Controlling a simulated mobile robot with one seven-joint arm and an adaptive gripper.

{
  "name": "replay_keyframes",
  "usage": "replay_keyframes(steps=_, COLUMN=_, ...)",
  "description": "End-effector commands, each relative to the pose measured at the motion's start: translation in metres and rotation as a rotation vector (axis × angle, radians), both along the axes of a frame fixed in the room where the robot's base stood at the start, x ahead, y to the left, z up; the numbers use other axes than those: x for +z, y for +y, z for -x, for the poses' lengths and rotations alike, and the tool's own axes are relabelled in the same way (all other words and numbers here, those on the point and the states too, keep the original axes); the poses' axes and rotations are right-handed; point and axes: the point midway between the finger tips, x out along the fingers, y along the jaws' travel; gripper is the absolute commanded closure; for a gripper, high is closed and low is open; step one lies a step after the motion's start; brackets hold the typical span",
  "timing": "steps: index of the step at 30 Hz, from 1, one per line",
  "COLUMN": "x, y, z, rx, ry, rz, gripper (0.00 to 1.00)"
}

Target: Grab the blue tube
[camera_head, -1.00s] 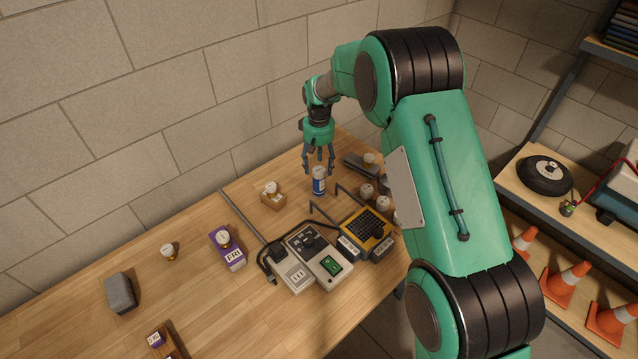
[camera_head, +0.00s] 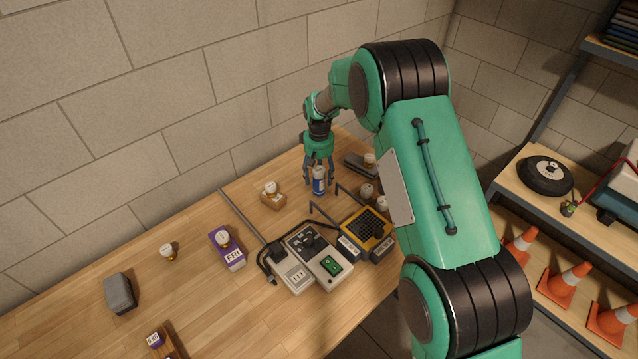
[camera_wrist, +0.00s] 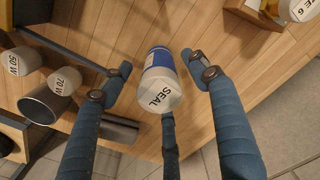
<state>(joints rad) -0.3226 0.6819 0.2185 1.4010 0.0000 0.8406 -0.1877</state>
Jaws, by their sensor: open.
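The blue tube (camera_head: 319,182) stands upright on the wooden workbench, a small blue cylinder with a pale cap. In the wrist view the blue tube (camera_wrist: 161,76) shows its white top marked "SEAL". My gripper (camera_head: 318,180) is open and has come down over the tube from above. In the wrist view the blue-grey fingers of my gripper (camera_wrist: 160,85) spread around the tube, two at its sides and one below it in the picture. I cannot tell whether any finger touches it.
Hooked grey rods (camera_head: 325,213) and a yellow-and-black device (camera_head: 366,231) stand to the right and front of the tube. A wooden block with a white knob (camera_head: 271,195) is to the left. White-capped pieces (camera_head: 367,191) stand right.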

Motion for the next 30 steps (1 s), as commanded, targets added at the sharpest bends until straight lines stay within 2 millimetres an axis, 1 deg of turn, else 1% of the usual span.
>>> replay_keyframes(steps=1, x=-0.007, y=0.0, z=0.0, rx=0.0, ry=0.002, rz=0.001, gripper=0.4)
replay_keyframes(steps=3, x=-0.013, y=0.0, z=0.0, rx=0.0, ry=0.002, rz=0.001, gripper=0.4)
replay_keyframes(steps=6, x=-0.017, y=0.0, z=0.0, rx=0.0, ry=0.0, rz=0.0, gripper=0.4)
replay_keyframes(steps=23, x=-0.017, y=0.0, z=0.0, rx=0.0, ry=0.0, rz=0.0, gripper=0.4)
replay_keyframes(steps=24, x=-0.017, y=0.0, z=0.0, rx=0.0, ry=0.0, rz=0.0, gripper=0.48)
replay_keyframes(steps=26, x=-0.017, y=0.0, z=0.0, rx=0.0, ry=0.0, rz=0.0, gripper=0.6)
replay_keyframes(steps=27, x=-0.017, y=0.0, z=0.0, rx=0.0, ry=0.0, rz=0.0, gripper=0.68)
replay_keyframes(steps=29, x=-0.017, y=0.0, z=0.0, rx=0.0, ry=0.0, rz=0.0, gripper=0.8)
replay_keyframes(steps=30, x=-0.017, y=0.0, z=0.0, rx=0.0, ry=0.0, rz=0.0, gripper=0.88)
